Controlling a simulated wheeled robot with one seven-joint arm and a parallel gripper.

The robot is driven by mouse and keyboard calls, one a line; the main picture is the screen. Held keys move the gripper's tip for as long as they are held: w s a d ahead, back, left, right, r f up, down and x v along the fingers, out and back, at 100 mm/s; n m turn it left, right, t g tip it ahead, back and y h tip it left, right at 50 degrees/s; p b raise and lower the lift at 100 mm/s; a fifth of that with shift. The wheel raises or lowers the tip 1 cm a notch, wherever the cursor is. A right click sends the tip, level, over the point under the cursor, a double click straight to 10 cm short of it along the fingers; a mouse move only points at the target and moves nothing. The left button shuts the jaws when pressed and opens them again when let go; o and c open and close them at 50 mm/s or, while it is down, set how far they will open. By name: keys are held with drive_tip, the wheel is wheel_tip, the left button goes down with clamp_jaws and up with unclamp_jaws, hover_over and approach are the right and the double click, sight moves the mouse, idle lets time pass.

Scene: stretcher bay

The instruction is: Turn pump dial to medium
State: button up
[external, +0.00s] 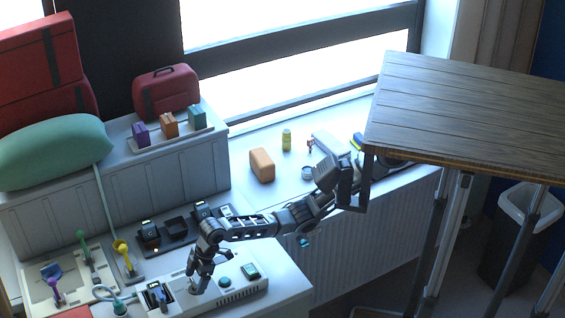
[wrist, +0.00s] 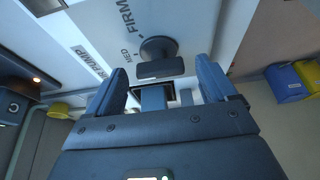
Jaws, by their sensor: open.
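The air pump (external: 233,291) is a long white box at the front of the counter. In the wrist view its white top (wrist: 85,52) carries the printed words PUMP, MED and FIRM. The dark dial (wrist: 158,50) has a round knob and a flat bar-shaped grip, and stands between and just beyond my fingertips. MED is printed at its left, FIRM above it. My gripper (external: 197,282) points down over the pump; in the wrist view my gripper (wrist: 160,84) is open, its fingers either side of the dial's near edge. I cannot tell whether they touch it. In the external view my gripper largely hides the dial.
A black tray (external: 180,235) with small devices lies behind. A yellow funnel-like piece (external: 121,248) and a white board (external: 65,285) with coloured handles stand left. A wooden tabletop (external: 470,105) overhangs at right.

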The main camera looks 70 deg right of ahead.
drive_tip(key=b+v, duration=0.1)
drive_tip(key=v, duration=0.6)
drive_tip(key=shift+r, duration=0.25)
drive_tip(key=shift+d+f, duration=0.1)
